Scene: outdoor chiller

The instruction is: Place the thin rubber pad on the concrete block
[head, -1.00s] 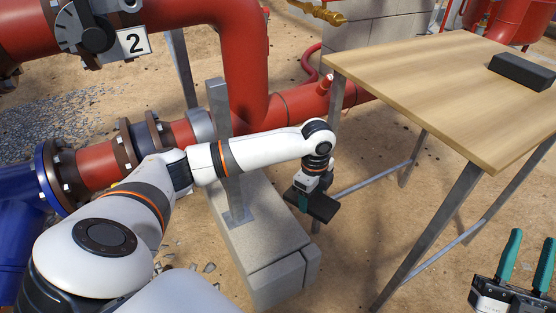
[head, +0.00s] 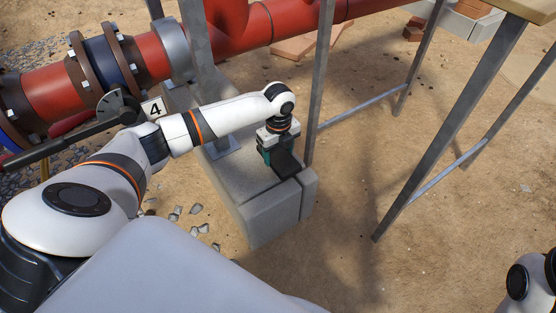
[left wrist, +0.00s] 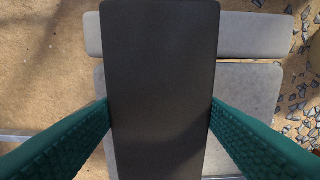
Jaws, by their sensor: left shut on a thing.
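The thin rubber pad (head: 285,164) is a flat black rectangle. My left gripper (head: 273,150) is shut on it, with a green finger at each long edge in the left wrist view. The pad (left wrist: 160,70) hides the middle of the concrete block there. The grey concrete block (head: 262,216) stands on the ground, with a narrower block piece at its near right end. The pad is over that end of the block, and I cannot tell whether it touches. The block also shows on both sides of the pad in the left wrist view (left wrist: 248,95). My right gripper is out of view.
A grey metal post (head: 195,60) rises from the block behind my left arm. A thin table leg (head: 320,85) stands just right of the gripper. Open ground (head: 350,250) is at right.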

